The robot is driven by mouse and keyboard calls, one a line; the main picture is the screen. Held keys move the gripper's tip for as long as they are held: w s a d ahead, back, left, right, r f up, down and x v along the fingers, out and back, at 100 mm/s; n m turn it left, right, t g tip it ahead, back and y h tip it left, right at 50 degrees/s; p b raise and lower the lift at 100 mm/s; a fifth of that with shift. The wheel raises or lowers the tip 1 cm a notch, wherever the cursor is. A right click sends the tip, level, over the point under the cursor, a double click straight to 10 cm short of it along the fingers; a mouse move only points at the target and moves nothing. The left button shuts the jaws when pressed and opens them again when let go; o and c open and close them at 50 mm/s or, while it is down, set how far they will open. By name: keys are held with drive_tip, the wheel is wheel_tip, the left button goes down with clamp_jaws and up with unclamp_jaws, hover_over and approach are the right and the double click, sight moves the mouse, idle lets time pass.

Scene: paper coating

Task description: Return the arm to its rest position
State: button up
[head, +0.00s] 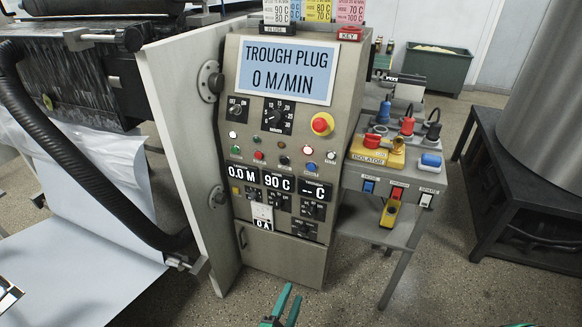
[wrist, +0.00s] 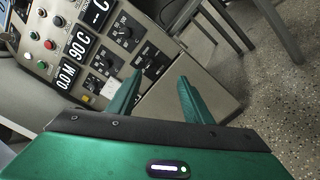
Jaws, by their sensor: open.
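My gripper (head: 287,308) shows at the bottom middle of the head view, its two green fingers apart and empty. It is low in front of the control cabinet (head: 252,243) and touches nothing that I can see. In the wrist view my gripper (wrist: 157,98) is open, with the tilted cabinet (wrist: 187,100) beyond the fingers. Most of my arm is out of view.
The cabinet's screen (head: 285,70) reads "TROUGH PLUG 0 M/MIN". A side table (head: 383,237) with a yellow isolator box (head: 377,153) stands right of it. A black hose (head: 85,160) and paper web (head: 75,240) are at left. Floor (head: 340,285) is clear in front.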

drive_tip(key=w+d+r+m+g+h, duration=0.2)
drive_tip(key=w+d+r+m+g, duration=0.3)
drive_tip(key=d+r+m+g, duration=0.4)
drive_tip(key=w+d+r+m+g+h, duration=0.2)
drive_tip(key=w+d+r+m+g, duration=0.3)
drive_tip(key=d+r, duration=0.75)
drive_tip(key=s+d+r+m+g+y, duration=0.4)
drive_tip(key=s+d+r+m+g, duration=0.15)
drive_tip(key=d+r, duration=0.6)
drive_tip(key=s+d+r+m+t+y, duration=0.1)
drive_tip(key=s+d+r+m+y, duration=0.1)
drive_tip(key=s+r, duration=0.2)
drive_tip(key=s+d+r+m+y, duration=0.2)
drive_tip(key=s+r, duration=0.3)
drive_tip(key=s, duration=0.6)
drive_tip(key=s+d+r+m+t+y, duration=0.1)
drive_tip(key=s+d+r+m+y, duration=0.1)
drive_tip(key=s, duration=0.6)
wheel_tip(320, 180, up, 2)
drive_tip(key=shift+s+d+r+m+t+y, duration=0.15)
drive_tip(key=shift+d+r+m+t+y, duration=0.2)
drive_tip(key=shift+d, duration=0.7)
drive_tip(key=shift+f, duration=0.1)
